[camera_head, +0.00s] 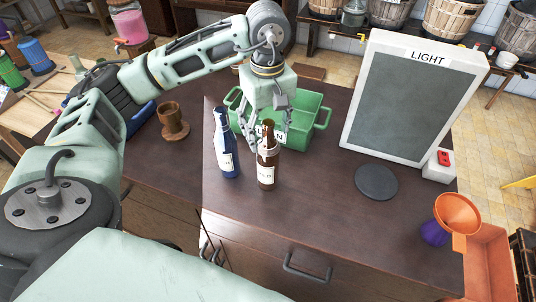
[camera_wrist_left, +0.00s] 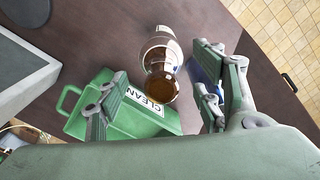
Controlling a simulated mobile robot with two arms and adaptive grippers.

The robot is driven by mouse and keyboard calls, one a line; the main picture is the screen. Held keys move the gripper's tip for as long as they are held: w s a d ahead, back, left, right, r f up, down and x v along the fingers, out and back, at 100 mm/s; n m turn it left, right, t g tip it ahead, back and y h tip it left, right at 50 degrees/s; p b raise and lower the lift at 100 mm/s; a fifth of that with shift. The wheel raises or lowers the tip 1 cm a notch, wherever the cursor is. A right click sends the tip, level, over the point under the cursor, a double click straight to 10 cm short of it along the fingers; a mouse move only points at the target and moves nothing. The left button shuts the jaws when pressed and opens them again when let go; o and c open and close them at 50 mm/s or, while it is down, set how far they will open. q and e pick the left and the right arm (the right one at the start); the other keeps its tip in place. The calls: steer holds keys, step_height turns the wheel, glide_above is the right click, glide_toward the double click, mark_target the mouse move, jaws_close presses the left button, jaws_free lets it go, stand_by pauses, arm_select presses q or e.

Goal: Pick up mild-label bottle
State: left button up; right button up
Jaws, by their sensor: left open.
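A brown bottle (camera_head: 267,165) with a pale label stands upright on the dark table. A blue bottle (camera_head: 227,155) with a white label stands to its left. The lettering on both labels is too small to read. My left gripper (camera_head: 266,120) is open and points down at the brown bottle's upper part. In the left wrist view, the brown bottle (camera_wrist_left: 160,50) shows between the two spread fingers, with no clear grip on it. The blue bottle (camera_wrist_left: 203,76) is partly hidden behind the right-hand finger there. My right gripper is not in view.
A green crate (camera_head: 318,118) marked CLEAN stands just behind the bottles. A grey LIGHT panel (camera_head: 405,100) and a dark disc (camera_head: 376,183) are to the right. A brown wooden cup (camera_head: 172,122) stands left. An orange funnel (camera_head: 457,213) is at the right edge. The front table is clear.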

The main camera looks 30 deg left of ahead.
mark_target(270, 144)
arm_select(q)
steer(key=shift+s+d+f+p, duration=0.2)
steer(key=shift+f+p, duration=0.25)
steer(key=shift+f, duration=0.15)
steer(key=shift+s+d+f+p, duration=0.1)
steer(key=shift+d+f+p, duration=0.1)
steer(key=shift+f+p, duration=0.3)
steer(key=shift+w+f, duration=0.15)
steer(key=shift+f, duration=1.25)
steer(key=c, duration=1.4)
steer(key=shift+w, duration=0.1)
jaws_close()
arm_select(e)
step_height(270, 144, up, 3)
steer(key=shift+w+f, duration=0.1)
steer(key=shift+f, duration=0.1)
